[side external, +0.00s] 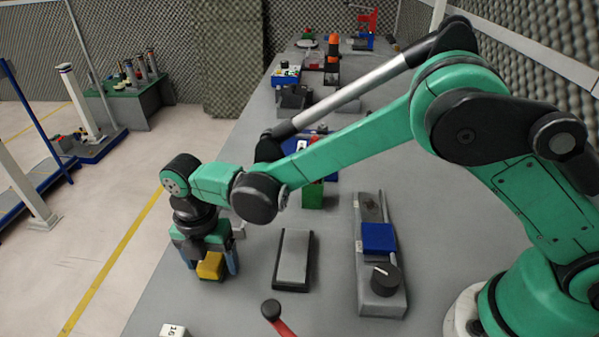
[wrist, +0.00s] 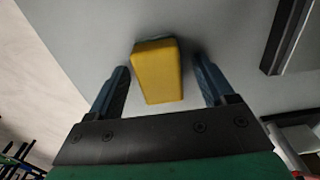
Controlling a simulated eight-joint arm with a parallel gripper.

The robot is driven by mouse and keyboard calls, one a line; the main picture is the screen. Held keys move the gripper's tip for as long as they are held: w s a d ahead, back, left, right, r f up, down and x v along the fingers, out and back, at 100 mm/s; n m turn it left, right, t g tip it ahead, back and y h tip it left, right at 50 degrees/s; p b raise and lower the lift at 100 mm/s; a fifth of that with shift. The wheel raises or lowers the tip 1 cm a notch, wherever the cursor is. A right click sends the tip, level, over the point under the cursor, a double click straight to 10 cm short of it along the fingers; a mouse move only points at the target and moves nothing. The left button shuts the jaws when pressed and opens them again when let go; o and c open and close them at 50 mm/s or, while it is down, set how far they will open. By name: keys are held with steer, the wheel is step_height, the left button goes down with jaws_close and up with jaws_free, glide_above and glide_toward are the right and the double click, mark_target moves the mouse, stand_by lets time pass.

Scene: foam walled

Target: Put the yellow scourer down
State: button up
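The yellow scourer (wrist: 158,72) is a small block between the two blue-grey fingers of my gripper (wrist: 162,82) in the wrist view. A gap shows between it and the right finger, and a narrower one on the left, so the fingers look open around it. A dark shadow lies close along its edge on the grey table, and it seems to be on or very near the surface. In the side view the scourer (side external: 210,265) shows below my gripper (side external: 211,268), low over the table's left part. Its underside is hidden.
A grey-topped dark slab (side external: 292,260) lies right of my gripper. Beyond it stands a grey fixture with a blue block (side external: 378,238) and a black knob (side external: 385,280). A red-handled thing (side external: 272,311) and a white numbered block (side external: 173,330) are in front. The table's left edge is near.

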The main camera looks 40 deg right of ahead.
mark_target(211, 257)
steer(key=shift+r, duration=0.1)
step_height(211, 257, up, 12)
steer(key=s+d+r+m+t+y, duration=0.1)
steer(key=d+r+m+t, duration=0.1)
steer(key=d+m, duration=0.4)
steer(key=s+d+r+m+t, duration=0.1)
steer(key=d+r+m, duration=0.2)
steer(key=d+m, duration=0.35)
steer(key=s+d+f+m+t, duration=0.1)
steer(key=s+d+m+t, duration=0.1)
steer(key=d+m, duration=0.3)
steer(key=s+d+f+m+t+h, duration=0.1)
steer(key=s+d+f+m+t, duration=0.1)
steer(key=s+d+m, duration=0.3)
steer(key=m, duration=0.4)
steer(key=shift+d+f, duration=0.3)
steer(key=shift+m, duration=0.25)
steer(key=o, duration=0.4)
steer(key=shift+c, duration=0.2)
